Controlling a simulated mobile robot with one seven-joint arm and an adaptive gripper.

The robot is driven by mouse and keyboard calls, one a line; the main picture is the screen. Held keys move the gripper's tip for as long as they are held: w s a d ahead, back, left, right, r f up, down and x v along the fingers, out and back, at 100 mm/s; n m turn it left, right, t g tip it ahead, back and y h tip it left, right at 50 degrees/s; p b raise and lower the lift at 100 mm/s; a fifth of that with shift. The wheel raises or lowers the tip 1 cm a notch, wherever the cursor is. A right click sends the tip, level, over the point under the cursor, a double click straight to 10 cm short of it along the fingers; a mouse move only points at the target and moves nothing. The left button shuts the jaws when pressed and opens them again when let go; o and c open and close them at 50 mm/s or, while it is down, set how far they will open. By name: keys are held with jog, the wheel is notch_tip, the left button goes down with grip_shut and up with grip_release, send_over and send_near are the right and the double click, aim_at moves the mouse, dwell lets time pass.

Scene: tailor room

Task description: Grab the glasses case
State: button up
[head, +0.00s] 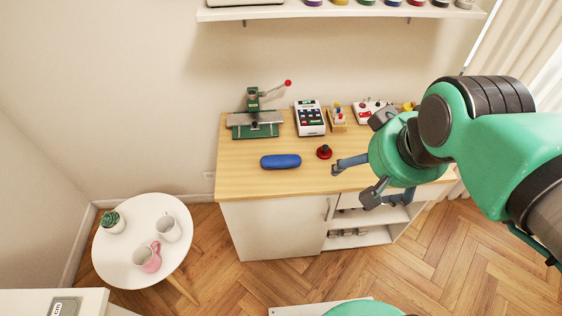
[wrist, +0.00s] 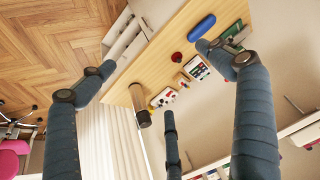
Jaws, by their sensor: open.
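The blue, rounded, oblong glasses case (head: 281,161) lies on the wooden tabletop of the cabinet, near its front left part. It also shows in the wrist view (wrist: 201,28) at the top. My gripper (head: 352,178) is open and empty, to the right of the case and apart from it, near the front edge of the tabletop. In the wrist view its fingers (wrist: 155,75) are spread wide with nothing between them.
On the tabletop (head: 236,180) behind the case stand a green press (head: 258,118) and a calculator-like device (head: 309,118). A red-and-black knob-like object (head: 324,152) sits right of the case. A round white table (head: 120,262) with mugs stands at lower left. A shelf (head: 340,11) hangs above.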

jog(key=w+a+r+m+g+p, duration=0.15)
jog(key=w+m, duration=0.25)
jog(key=w, duration=0.7)
jog(key=m+g+p, duration=0.5)
jog(key=m+p, duration=0.1)
jog(key=m, duration=0.8)
send_over(282, 160)
jog(key=w, duration=0.2)
notch_tip(282, 160, down, 26)
jog(key=shift+a+r, duration=0.1)
jog(key=shift+r, duration=0.05)
jog(key=f, duration=0.2)
jog(key=f+b, duration=0.1)
jog(key=f, duration=0.2)
jog(key=s+f, duration=0.1)
jog(key=f, duration=0.2)
jog(key=shift+f+b, duration=0.25)
jog(key=shift+b, duration=0.15)
jog(key=shift+s, duration=0.1)
